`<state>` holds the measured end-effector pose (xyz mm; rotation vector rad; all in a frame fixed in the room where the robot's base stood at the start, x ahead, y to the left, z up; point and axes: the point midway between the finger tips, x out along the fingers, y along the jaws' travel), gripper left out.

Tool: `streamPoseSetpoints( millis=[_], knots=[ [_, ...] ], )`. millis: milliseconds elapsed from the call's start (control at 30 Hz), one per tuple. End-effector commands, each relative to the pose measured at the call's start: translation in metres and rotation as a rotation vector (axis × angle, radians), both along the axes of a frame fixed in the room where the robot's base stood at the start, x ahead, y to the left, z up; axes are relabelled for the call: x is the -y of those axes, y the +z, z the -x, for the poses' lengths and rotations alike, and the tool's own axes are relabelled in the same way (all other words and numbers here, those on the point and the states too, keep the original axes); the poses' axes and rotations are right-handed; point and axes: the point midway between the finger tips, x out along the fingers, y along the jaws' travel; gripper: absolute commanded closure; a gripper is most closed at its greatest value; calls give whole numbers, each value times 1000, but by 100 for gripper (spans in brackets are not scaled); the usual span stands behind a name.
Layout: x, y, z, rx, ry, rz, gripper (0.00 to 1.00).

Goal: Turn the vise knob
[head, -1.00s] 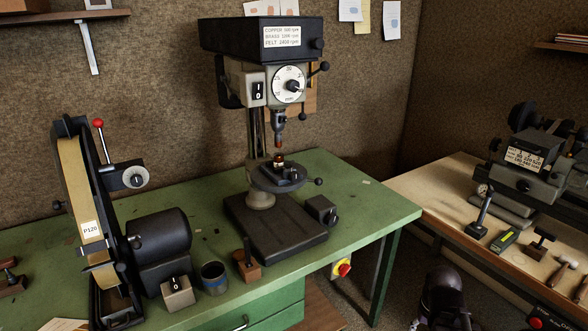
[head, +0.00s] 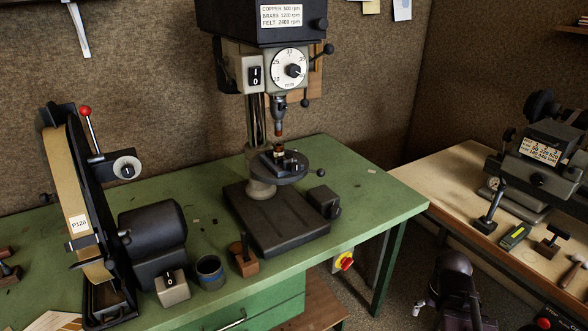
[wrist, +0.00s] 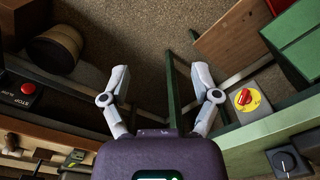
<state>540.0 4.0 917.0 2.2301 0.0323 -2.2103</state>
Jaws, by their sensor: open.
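The drill press (head: 264,75) stands on the green bench. A small dark vise (head: 279,163) sits on its round table and holds a small copper-coloured piece. A dark ball-ended part (head: 321,172) shows at the right edge of that table; I cannot tell whether it is the vise knob. My gripper is open and empty in the wrist view (wrist: 161,75), fingers spread above the floor beside the bench edge. My dark arm (head: 452,285) shows low in the head view, right of the bench and well apart from the vise.
A belt sander (head: 70,200) stands left on the green bench (head: 370,185), with a cup (head: 210,272) and a switch box (head: 172,288) nearby. A red-and-yellow switch (head: 344,261) hangs under the bench edge. A pale bench (head: 460,180) with tools is at right.

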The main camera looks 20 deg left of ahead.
Motion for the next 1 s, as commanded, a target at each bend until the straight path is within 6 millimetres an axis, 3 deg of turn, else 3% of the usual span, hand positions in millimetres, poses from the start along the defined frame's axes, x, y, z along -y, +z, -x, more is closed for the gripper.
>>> streamPoseSetpoints(
  millis=[167, 233, 467, 700, 1000],
  knots=[
    [-19, 6, -9, 54, 81, -75, 18],
    [-35, 11, -15, 94, 137, -126, 18],
    [-114, 42, -39, 311, 380, -353, 18],
    [-200, 99, -58, 620, 584, -581, 18],
    [-276, 183, -72, 1021, 666, -759, 18]
  ],
)
